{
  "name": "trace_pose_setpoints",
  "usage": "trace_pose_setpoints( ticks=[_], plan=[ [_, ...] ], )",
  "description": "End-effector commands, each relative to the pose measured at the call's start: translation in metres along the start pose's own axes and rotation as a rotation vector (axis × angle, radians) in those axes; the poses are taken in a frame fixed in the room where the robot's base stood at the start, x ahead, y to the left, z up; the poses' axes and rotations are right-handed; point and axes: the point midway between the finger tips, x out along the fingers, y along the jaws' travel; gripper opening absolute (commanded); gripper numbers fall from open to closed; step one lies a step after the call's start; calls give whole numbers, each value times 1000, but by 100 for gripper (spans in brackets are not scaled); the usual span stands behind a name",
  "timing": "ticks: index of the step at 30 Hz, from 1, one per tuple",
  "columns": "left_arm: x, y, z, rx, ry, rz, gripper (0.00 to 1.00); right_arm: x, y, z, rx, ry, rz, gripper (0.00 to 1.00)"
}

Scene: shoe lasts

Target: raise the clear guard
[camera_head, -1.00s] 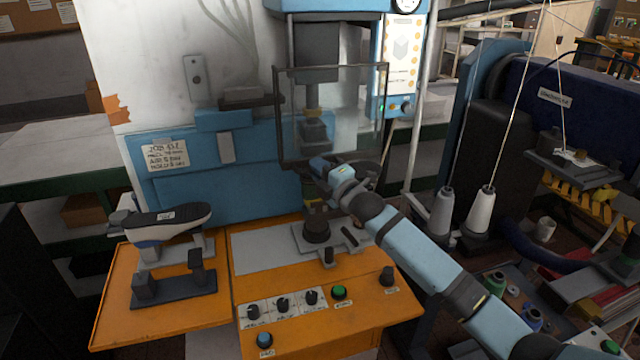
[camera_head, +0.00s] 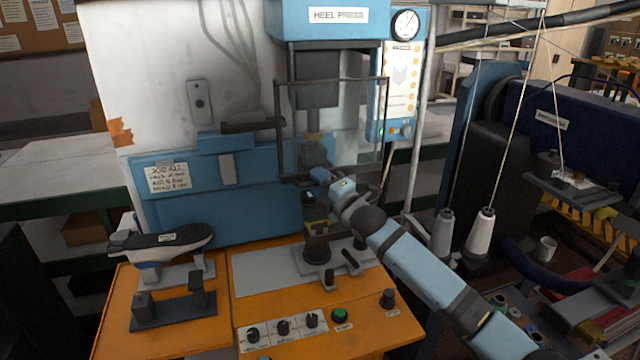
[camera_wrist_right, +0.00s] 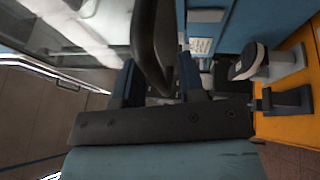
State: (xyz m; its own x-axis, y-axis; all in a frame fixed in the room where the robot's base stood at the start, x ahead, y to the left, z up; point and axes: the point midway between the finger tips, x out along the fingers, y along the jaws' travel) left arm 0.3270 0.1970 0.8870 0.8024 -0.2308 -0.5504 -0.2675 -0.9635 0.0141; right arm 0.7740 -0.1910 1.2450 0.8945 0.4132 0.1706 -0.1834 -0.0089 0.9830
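The clear guard (camera_head: 350,125) is a see-through pane in a thin dark frame, hanging upright in front of the heel press ram in the head view. My right gripper (camera_head: 322,174) is at the guard's lower edge, near its middle. In the right wrist view a dark curved bar (camera_wrist_right: 147,50) runs between the fingers of my right gripper (camera_wrist_right: 158,78). My left gripper is not in view.
The blue heel press (camera_head: 330,20) stands behind the guard. Its orange table (camera_head: 250,290) carries knobs and a green button (camera_head: 340,315). A shoe on a stand (camera_head: 170,243) is at the left. White thread cones (camera_head: 482,230) stand at the right.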

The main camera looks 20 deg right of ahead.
Motion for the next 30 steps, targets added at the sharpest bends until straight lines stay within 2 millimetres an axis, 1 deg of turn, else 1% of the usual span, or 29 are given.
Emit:
trace_pose_setpoints(
  ticks=[4,7,11,15,18,21,25,30],
  plan=[
    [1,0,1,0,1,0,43,-7,-2,0,-1,0,-1,37],
    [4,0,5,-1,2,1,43,-22,-3,0,-2,0,-2,37],
    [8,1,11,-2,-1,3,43,-50,-4,0,-3,0,-2,37],
    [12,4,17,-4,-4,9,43,-83,-4,0,-2,1,-2,37],
    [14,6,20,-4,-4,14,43,-104,-4,0,-1,0,-2,37],
    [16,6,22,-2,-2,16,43,-120,-3,0,-1,0,-2,37],
    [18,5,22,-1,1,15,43,-133,-1,0,-2,0,-1,37],
    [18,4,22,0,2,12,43,-138,0,0,-1,0,0,37]
  ],
)
